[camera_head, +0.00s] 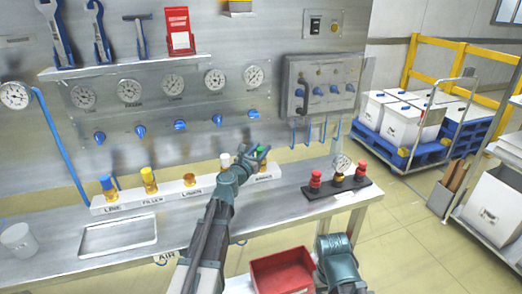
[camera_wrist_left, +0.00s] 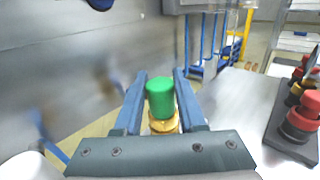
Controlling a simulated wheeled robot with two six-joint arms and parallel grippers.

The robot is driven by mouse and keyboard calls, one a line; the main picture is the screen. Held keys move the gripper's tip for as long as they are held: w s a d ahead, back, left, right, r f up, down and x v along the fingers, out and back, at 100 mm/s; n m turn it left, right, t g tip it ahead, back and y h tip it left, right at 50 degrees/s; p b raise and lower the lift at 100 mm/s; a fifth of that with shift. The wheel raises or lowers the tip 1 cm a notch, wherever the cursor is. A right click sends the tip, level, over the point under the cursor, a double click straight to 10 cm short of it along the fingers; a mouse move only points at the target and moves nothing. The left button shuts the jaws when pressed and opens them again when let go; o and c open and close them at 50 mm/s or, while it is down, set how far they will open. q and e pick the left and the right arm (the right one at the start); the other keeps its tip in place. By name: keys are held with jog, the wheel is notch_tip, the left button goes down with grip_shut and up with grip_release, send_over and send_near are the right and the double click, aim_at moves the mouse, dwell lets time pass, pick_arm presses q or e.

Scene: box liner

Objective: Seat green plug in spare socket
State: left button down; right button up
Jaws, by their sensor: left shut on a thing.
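My left gripper (camera_head: 256,155) is shut on the green plug (camera_head: 261,149), above the right end of the white socket rail (camera_head: 137,198) on the bench. In the left wrist view the green plug (camera_wrist_left: 160,97) stands upright between the two fingers (camera_wrist_left: 158,105). A brass-coloured ring (camera_wrist_left: 164,124) shows just below the green cap. I cannot tell whether it belongs to the plug or a socket, or whether the plug is seated. The label below the gripper is too small to read, and the arm hides part of the rail. My right arm (camera_head: 337,262) shows at the bottom, its fingers not visible.
Blue (camera_head: 108,189), yellow (camera_head: 149,180), orange (camera_head: 189,182) and white (camera_head: 225,161) caps stand along the rail. A black base (camera_head: 338,189) with red-topped parts is to the right. A metal tray (camera_head: 118,236) lies front left; a red bin (camera_head: 283,274) is below. The panel wall rises behind.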

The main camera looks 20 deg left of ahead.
pick_arm(q)
jog(key=shift+f, duration=0.15)
jog(key=shift+c, duration=2.1)
grip_release()
jog(key=s+a, duration=0.2)
jog(key=s, duration=1.1)
jog(key=shift+s+a, duration=0.3)
